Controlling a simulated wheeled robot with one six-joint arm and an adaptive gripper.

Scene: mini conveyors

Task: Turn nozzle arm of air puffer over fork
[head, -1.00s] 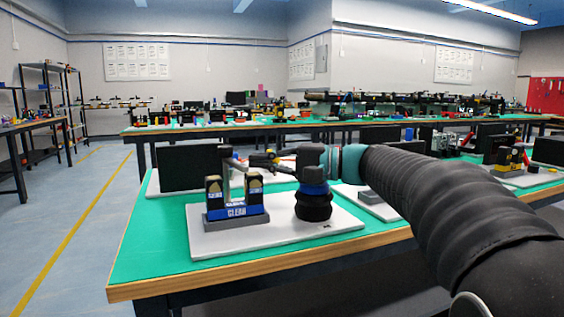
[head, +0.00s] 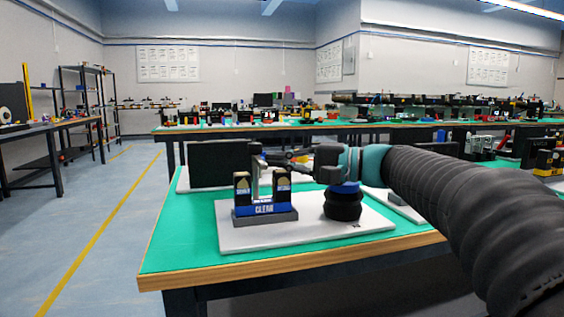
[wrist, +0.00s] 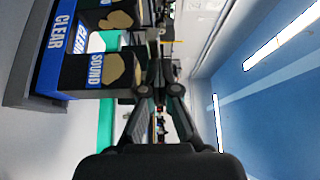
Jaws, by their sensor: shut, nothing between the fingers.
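The fork (head: 265,212), a dark base with two black-and-gold posts and a blue CLEAR label, stands on a pale board. Its SOUND-marked post fills the upper left of the wrist view (wrist: 95,70). A black ribbed bellows with a blue collar, seemingly the air puffer (head: 342,204), stands right of it, partly behind my wrist. I cannot clearly make out its nozzle arm. A slim grey upright (head: 279,180) shows at the fork, below my gripper. My gripper (head: 268,158) is shut and empty, above and behind the fork, fingers pointing left. It also shows in the wrist view (wrist: 157,62).
The pale board (head: 235,240) lies on a green table (head: 165,250) with a wooden edge. A dark panel (head: 220,163) stands behind the fork. My arm crosses above the table's right side. Open floor (head: 105,220) lies left.

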